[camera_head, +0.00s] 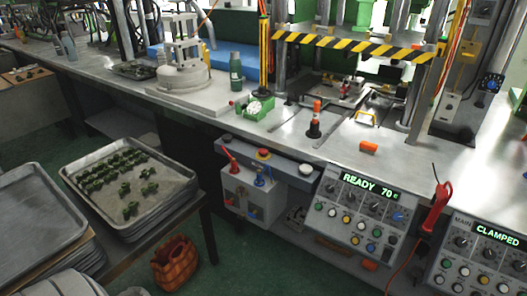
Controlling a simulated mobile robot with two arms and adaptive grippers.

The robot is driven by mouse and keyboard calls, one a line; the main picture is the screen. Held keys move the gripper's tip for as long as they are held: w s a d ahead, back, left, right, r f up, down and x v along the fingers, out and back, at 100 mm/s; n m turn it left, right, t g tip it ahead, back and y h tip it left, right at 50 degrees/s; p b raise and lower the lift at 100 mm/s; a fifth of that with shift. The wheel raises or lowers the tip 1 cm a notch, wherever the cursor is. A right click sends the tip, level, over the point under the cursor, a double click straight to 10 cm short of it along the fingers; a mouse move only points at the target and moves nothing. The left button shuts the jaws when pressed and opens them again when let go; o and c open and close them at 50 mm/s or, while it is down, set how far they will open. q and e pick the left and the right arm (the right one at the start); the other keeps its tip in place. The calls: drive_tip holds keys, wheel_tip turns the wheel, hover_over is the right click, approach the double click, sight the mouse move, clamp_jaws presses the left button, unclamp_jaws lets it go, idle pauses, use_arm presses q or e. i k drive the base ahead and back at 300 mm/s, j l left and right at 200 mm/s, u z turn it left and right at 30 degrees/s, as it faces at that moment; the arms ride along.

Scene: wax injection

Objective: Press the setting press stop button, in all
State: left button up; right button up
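A red mushroom button with a yellow collar (263,154) sits in the middle of a grey control bar (284,165) below the front edge of the steel bench. It looks like the stop button; no label on it is readable. A pale round button (306,169) is at the right end of the bar, and a darker one (226,138) is at its left end. Nothing touches the red button. The press with a yellow-and-black striped beam (352,43) stands above the bench behind it. Neither gripper shows in the head view.
Below the bar is a grey box with red and blue levers (250,192). A panel (357,212) reads READY 70; another (490,250) reads CLAMPED. A red-handled tool (436,207) stands between them. Trays (135,222) fill the left table, and a woven basket (174,262) is beside it.

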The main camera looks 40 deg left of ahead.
sight(262, 153)
drive_tip(key=i+j+u, duration=0.15)
drive_tip(key=i+j, duration=0.15)
drive_tip(key=i+j+u, duration=0.2)
drive_tip(key=i, duration=0.35)
drive_tip(key=i+j+u, duration=0.15)
drive_tip(key=i, duration=0.25)
drive_tip(key=i+j+u, duration=0.15)
drive_tip(key=i, duration=0.3)
drive_tip(key=j, duration=0.1)
